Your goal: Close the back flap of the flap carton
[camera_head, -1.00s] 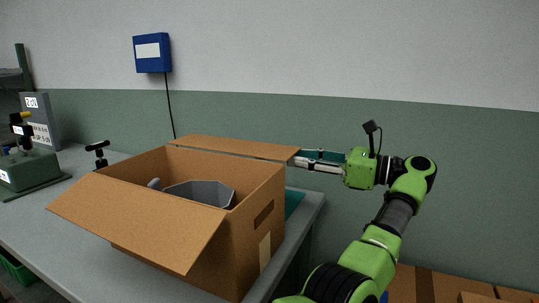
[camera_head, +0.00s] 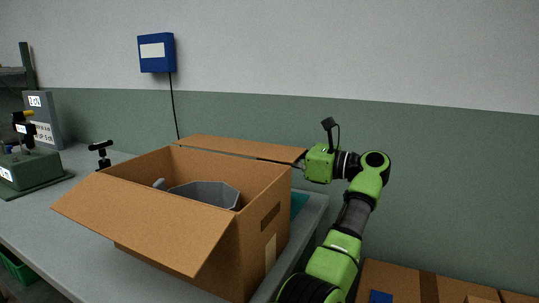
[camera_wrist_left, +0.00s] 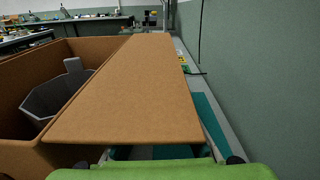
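The flap carton (camera_head: 258,245) stands on the grey table, open at the top. Its back flap (camera_head: 240,147) sticks outward from the far rim, roughly level with it. In the left wrist view the back flap (camera_wrist_left: 135,85) stretches away along the carton's far side. The front flap (camera_head: 140,222) slopes outward and down. My left gripper (camera_head: 316,163) is at the right end of the back flap. Its fingers are hidden behind or under the flap, so I cannot see their opening or whether they touch. My right gripper is not in view.
A grey many-sided container (camera_head: 207,193) sits inside the carton. A teal surface (camera_wrist_left: 208,115) lies beside the flap, near the green wall (camera_wrist_left: 260,80). A green machine (camera_head: 30,168) and a small black stand (camera_head: 101,154) are at the left. More cartons (camera_head: 400,283) are at lower right.

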